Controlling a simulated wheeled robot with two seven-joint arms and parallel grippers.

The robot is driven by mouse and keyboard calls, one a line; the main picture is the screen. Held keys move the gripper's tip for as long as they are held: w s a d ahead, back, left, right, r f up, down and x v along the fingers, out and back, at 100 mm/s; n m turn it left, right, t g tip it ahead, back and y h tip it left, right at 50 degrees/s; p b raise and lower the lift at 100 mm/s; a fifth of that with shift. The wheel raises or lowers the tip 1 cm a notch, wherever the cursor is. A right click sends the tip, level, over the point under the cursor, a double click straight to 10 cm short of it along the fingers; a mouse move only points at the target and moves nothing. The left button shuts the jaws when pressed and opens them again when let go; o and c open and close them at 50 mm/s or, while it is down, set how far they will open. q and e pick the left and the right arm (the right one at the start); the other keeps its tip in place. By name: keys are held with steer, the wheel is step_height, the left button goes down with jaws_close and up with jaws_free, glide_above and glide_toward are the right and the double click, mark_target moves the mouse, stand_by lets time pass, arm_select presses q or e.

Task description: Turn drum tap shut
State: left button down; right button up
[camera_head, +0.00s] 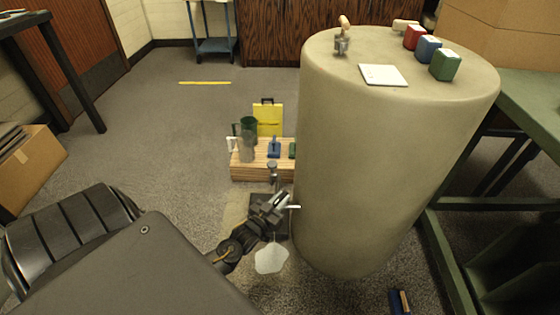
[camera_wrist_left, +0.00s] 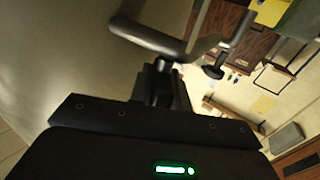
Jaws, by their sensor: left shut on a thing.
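The drum (camera_head: 385,150) is a large beige cylinder standing upright right of centre. My left gripper (camera_head: 281,201) is at the drum's left side, low down, and is shut on the drum tap. A short pale bar of the tap (camera_head: 294,207) shows beside the fingers, close to the drum wall. Most of the tap is hidden by the gripper, so its turn angle cannot be told. My right gripper is not in view.
On the drum top are a white tile (camera_head: 383,75), red, blue and green blocks (camera_head: 445,65), and small tools. A wooden crate (camera_head: 250,172) with a green jug (camera_head: 248,128) stands behind the gripper. A pale patch (camera_head: 270,258) lies on the floor below. A green bench (camera_head: 530,110) is right.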

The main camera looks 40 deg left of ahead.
arm_select(q)
steer(key=n+y, duration=0.1)
steer(key=n+y+p, duration=0.1)
steer(key=y, duration=0.2)
steer(key=shift+d+n+g, duration=0.25)
steer(key=shift+n+g, duration=0.15)
steer(key=shift+n+g+y, duration=0.4)
steer(key=shift+n+y, duration=0.3)
steer(key=shift+y, duration=0.4)
steer(key=shift+f+n+g+y, duration=0.1)
steer(key=shift+n+g+y, duration=0.3)
steer(key=shift+n+y, duration=0.3)
steer(key=shift+a+n+g+y, duration=0.1)
steer(key=shift+n+g+y, duration=0.35)
steer(key=shift+y, duration=0.45)
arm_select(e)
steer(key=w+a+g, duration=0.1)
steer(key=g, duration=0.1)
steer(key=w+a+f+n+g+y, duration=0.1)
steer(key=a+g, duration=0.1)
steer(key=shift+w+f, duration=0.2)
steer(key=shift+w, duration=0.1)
arm_select(q)
steer(key=shift+a+g, duration=0.15)
steer(key=shift+g, duration=0.1)
steer(key=c, duration=1.3)
jaws_free()
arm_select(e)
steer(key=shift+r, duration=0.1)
